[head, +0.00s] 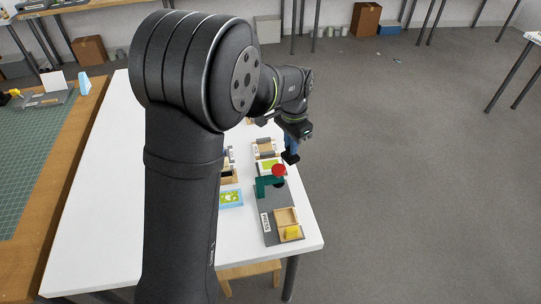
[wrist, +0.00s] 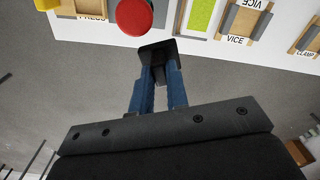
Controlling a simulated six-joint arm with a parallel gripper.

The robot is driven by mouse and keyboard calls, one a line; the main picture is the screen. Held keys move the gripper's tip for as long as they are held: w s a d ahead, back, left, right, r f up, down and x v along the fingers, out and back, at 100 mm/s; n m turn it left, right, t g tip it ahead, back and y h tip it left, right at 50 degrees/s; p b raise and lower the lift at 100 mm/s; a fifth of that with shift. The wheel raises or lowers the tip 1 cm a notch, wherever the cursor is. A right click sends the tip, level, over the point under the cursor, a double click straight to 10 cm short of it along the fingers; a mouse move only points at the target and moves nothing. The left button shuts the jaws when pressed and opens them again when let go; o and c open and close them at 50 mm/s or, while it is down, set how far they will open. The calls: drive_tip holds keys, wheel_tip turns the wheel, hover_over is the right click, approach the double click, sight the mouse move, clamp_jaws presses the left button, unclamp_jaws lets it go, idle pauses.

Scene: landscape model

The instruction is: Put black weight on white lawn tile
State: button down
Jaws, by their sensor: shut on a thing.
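My gripper (head: 291,148), with blue fingers, is shut on the black weight (head: 290,158) in the head view. In the wrist view the weight (wrist: 157,50) is a dark block between the tips of my gripper (wrist: 158,75). It is held up in the air near the table's right edge. A lime-green lawn tile with a white border (head: 270,166) lies on the table, to the left of the weight and lower in the head view. Part of this tile (wrist: 202,14) also shows at the top of the wrist view, beyond the weight and to its right.
The press, with a red round top (head: 278,170) and teal body (head: 268,185), stands beside the tile. A blue-bordered lawn tile (head: 230,197) lies nearer. A wooden vice (wrist: 240,20) is right of the white tile in the wrist view. A wooden tray (head: 287,216) sits at the near end.

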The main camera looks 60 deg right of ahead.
drive_tip(key=shift+w+d+f, duration=0.25)
drive_tip(key=shift+w+f, duration=1.1)
drive_tip(key=shift+f, duration=0.15)
drive_tip(key=shift+w+d+f, duration=0.3)
drive_tip(key=shift+w+f, duration=1)
drive_tip(key=shift+f, duration=0.15)
drive_tip(key=shift+w+d+f, duration=0.25)
drive_tip(key=shift+w+f, duration=1.1)
drive_tip(key=shift+f, duration=0.15)
drive_tip(key=shift+f, duration=0.1)
drive_tip(key=c, duration=1.4)
unclamp_jaws()
drive_tip(key=shift+f, duration=0.1)
wheel_tip(320, 180, up, 12)
drive_tip(key=shift+r, duration=0.2)
drive_tip(key=shift+f, duration=0.1)
wheel_tip(320, 180, down, 8)
drive_tip(key=shift+f, duration=0.25)
